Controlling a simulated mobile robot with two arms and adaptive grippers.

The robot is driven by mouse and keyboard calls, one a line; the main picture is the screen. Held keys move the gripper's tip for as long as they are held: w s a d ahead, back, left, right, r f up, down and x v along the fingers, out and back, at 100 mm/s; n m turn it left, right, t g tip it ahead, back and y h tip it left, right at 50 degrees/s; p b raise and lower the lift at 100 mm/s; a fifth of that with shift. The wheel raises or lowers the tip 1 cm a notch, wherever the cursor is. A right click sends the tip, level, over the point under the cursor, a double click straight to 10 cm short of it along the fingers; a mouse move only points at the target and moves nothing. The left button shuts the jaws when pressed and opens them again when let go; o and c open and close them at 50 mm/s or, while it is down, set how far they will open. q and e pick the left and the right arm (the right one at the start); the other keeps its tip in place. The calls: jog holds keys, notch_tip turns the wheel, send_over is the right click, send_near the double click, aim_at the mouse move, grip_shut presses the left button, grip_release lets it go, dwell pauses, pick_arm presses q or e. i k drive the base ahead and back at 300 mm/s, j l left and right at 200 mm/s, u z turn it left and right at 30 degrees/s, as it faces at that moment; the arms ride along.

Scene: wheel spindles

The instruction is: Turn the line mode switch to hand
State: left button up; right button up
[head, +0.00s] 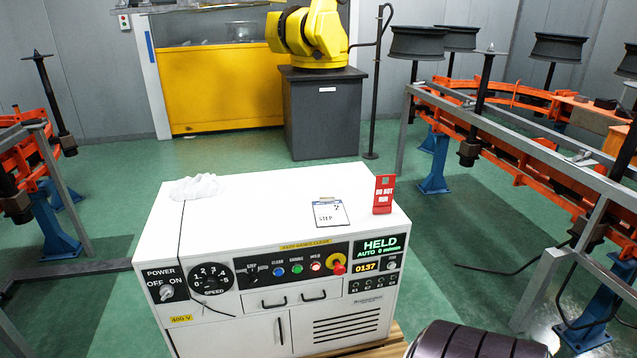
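A white control cabinet (270,196) stands in the middle of the head view, its control panel facing me. A small black rotary switch (252,271) sits on the black panel strip, between the large speed dial (211,278) and the coloured buttons. Its markings are too small to read surely, and I cannot tell exactly where its pointer stands. The green display (377,247) reads HELD and AUTO, 0 mm/min. Neither of my grippers is in view.
A power knob (167,292), a red stop button on yellow (336,263) and drawer handles (314,296) share the front. A red DO NOT RUN sign (383,195), a clipboard (331,213) and a crumpled white cloth (195,187) are on top. Orange conveyor rails (520,150) run right.

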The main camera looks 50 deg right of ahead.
aim_at(253, 277)
jog(key=z, duration=1.55)
